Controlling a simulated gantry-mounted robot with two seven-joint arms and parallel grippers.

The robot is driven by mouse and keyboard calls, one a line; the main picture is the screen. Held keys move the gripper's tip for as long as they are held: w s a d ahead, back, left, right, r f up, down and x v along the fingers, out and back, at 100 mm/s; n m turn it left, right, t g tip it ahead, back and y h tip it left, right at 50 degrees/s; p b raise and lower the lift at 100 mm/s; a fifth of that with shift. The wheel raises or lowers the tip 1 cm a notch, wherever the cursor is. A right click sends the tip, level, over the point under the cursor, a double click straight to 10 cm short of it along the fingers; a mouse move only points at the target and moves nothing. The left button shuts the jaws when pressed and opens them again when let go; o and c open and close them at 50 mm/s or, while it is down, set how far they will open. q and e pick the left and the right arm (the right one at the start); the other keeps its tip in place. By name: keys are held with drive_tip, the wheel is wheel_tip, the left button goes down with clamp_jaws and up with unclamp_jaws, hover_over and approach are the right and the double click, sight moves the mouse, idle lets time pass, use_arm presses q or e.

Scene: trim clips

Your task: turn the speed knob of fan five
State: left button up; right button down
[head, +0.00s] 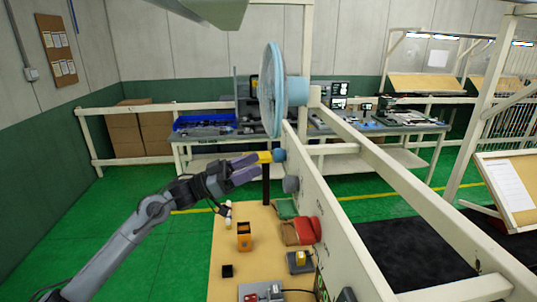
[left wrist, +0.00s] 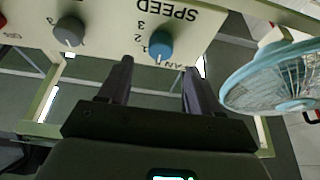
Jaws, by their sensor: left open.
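In the left wrist view, the blue knob (left wrist: 159,44) sits by the upside-down word SPEED and numbers, with the fan (left wrist: 275,85) at the right. My left gripper (head: 262,160) reaches in from the left, just short of the knob. In the left wrist view, my gripper's fingers (left wrist: 156,66) are apart, pointing toward the knob with nothing between them. Whether a fingertip touches it cannot be told. My right gripper is not in view.
A grey knob (head: 291,184) is lower on the same panel and also shows in the left wrist view (left wrist: 69,31). A black post with a yellow top stands behind my left gripper. Below is a wooden table (head: 207,274) with an orange box (head: 244,236) and red and green items.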

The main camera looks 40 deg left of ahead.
sight(280, 155)
use_arm(q)
drive_tip(key=p+x, duration=0.1)
drive_tip(key=x, duration=0.4)
drive_tip(key=shift+w+d, duration=0.15)
drive_tip(key=c, duration=1)
drive_tip(key=shift+c, duration=0.2)
